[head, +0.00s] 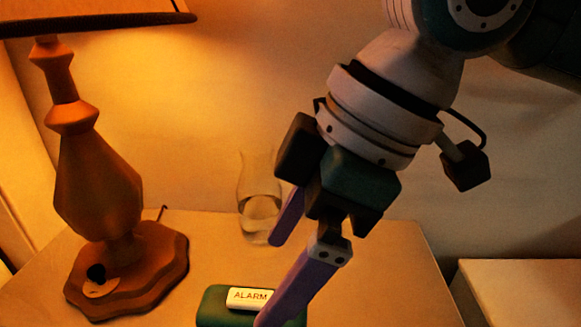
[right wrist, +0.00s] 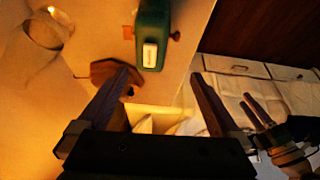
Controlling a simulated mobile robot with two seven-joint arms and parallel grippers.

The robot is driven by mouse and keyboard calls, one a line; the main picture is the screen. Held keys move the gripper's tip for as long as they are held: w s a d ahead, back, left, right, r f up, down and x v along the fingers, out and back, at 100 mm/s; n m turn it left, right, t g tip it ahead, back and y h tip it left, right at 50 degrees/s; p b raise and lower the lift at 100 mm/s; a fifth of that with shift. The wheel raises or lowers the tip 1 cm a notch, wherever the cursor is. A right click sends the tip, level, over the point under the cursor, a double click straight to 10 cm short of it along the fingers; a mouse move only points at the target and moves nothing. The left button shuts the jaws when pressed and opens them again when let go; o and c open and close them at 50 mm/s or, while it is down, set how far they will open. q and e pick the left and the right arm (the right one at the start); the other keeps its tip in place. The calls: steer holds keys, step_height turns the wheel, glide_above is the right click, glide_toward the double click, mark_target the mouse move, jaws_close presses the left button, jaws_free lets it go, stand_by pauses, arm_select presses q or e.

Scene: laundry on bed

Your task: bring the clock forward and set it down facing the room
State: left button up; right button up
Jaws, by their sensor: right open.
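The clock (head: 212,306) is a dark green block with a white ALARM label on top. It lies on the bedside table top at the bottom of the head view, partly cut off by the frame and partly covered by a finger. It also shows at the top of the right wrist view (right wrist: 155,18). My right gripper (head: 269,282) is open, with purple fingers above the table near the clock. No clock part is seen held between them. My left gripper (right wrist: 248,101) shows at the right of the right wrist view, away from the clock; its opening is unclear.
A wooden lamp (head: 97,185) with a wide base stands on the left of the table (head: 390,285). A clear glass vessel (head: 259,190) stands behind the clock, close to my right gripper's fingers. Another pale surface (head: 525,285) lies to the right, past a gap.

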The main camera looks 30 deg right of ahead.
steer(key=s+a+f+y, duration=0.1)
steer(key=s+a+f, duration=0.15)
steer(key=a, duration=0.25)
steer(key=s+d+f+m+h, duration=0.5)
steer(key=s+d+f+m, duration=0.1)
steer(key=s+d+m, duration=0.3)
steer(key=shift+s+d+m+t, duration=0.35)
steer(key=shift+s+d, duration=0.4)
steer(key=shift+d, duration=0.5)
